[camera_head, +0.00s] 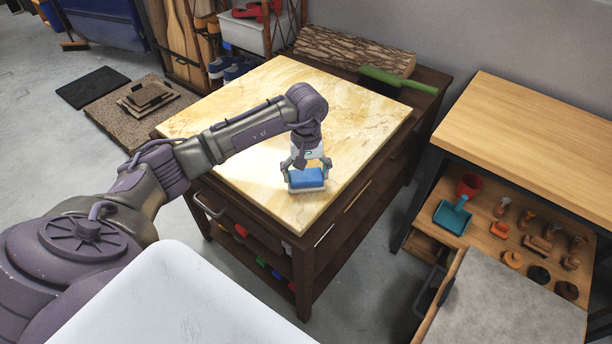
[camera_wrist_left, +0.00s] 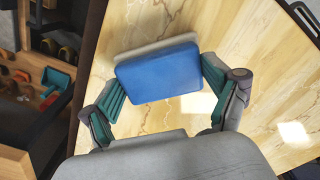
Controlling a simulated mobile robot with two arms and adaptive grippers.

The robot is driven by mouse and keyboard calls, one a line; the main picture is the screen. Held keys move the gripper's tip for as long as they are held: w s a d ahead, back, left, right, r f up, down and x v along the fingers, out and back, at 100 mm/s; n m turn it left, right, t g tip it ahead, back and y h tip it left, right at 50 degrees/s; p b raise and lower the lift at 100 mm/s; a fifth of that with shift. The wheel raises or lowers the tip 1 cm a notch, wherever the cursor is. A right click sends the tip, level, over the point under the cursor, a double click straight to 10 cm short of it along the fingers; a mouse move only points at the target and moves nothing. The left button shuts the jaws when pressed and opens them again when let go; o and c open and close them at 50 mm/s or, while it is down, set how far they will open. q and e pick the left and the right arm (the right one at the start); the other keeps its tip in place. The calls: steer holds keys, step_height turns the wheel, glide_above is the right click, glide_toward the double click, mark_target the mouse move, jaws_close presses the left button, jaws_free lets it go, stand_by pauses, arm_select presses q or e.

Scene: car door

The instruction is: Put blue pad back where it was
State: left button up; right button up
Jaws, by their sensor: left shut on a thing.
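The blue pad (camera_head: 307,178) has a light grey or white layer along one edge. It is between the fingers of my left gripper (camera_head: 307,170), over the front part of the marble-topped table (camera_head: 250,110). In the left wrist view the blue pad (camera_wrist_left: 160,73) lies flat-faced toward the camera. The right finger of my left gripper (camera_wrist_left: 160,95) is against its side; the left finger's contact is harder to see. I cannot tell whether the pad touches the tabletop. My right gripper is not in view.
A log (camera_head: 355,50) and a green-handled brush (camera_head: 398,80) lie at the table's back edge. A wooden bench (camera_head: 540,140) stands to the right, with a teal dustpan (camera_head: 453,216) and several small wooden items on its lower shelf. Most of the marble top is clear.

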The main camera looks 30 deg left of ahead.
mark_target(306, 176)
steer(key=shift+d, duration=0.15)
arm_select(q)
steer(key=shift+f, duration=0.1)
steer(key=o, duration=1)
steer(key=shift+c, duration=0.2)
arm_select(e)
steer(key=shift+d, duration=0.2)
arm_select(q)
step_height(306, 176, up, 12)
steer(key=p, duration=0.6)
steer(key=shift+r+p, duration=0.2)
steer(key=shift+p, duration=0.2)
arm_select(e)
step_height(306, 176, up, 7)
steer(key=shift+a, duration=0.25)
steer(key=shift+f, duration=0.1)
